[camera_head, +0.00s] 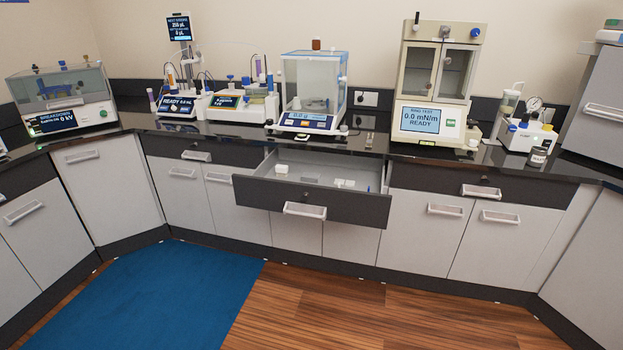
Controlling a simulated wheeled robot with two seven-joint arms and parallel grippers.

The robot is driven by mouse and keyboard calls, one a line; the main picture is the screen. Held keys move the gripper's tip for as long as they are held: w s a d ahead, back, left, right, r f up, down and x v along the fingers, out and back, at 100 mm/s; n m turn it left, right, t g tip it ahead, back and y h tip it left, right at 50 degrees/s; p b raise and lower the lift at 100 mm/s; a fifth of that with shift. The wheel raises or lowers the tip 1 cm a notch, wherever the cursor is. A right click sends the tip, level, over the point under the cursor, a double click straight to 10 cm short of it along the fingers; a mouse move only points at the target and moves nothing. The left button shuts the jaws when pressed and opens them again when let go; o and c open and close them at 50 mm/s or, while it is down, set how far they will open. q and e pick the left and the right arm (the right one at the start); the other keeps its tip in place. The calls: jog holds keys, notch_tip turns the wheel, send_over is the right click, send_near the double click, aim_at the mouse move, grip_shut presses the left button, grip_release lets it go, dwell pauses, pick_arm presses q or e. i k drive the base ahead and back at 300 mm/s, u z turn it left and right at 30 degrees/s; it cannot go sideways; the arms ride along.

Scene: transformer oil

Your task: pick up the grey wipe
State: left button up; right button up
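I cannot make out a grey wipe for certain. An open drawer (310,200) under the balance holds several small pale items, too small to tell apart. One pale item (282,169) lies at its left rear, and a white item (345,184) lies right of its middle. A small blue item (369,188) is near its right end. The drawer's front panel hides part of its floor. Neither of my grippers is in view.
A glass-sided balance (311,92) stands on the dark counter behind the open drawer. A tension tester (435,85) is to its right, titrators (178,104) to its left, a breakdown tester (62,100) at far left. A blue mat (165,295) covers the left floor; the floor is clear.

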aim_at(310, 177)
jog(key=u, duration=0.4)
jog(key=k, duration=0.55)
jog(key=u, duration=1.2)
jog(key=i, duration=4.05)
jog(key=z, duration=0.6)
jog(key=i, duration=0.85)
jog(key=z, duration=1.8)
jog(key=i, duration=1.05)
jog(key=z, duration=0.85)
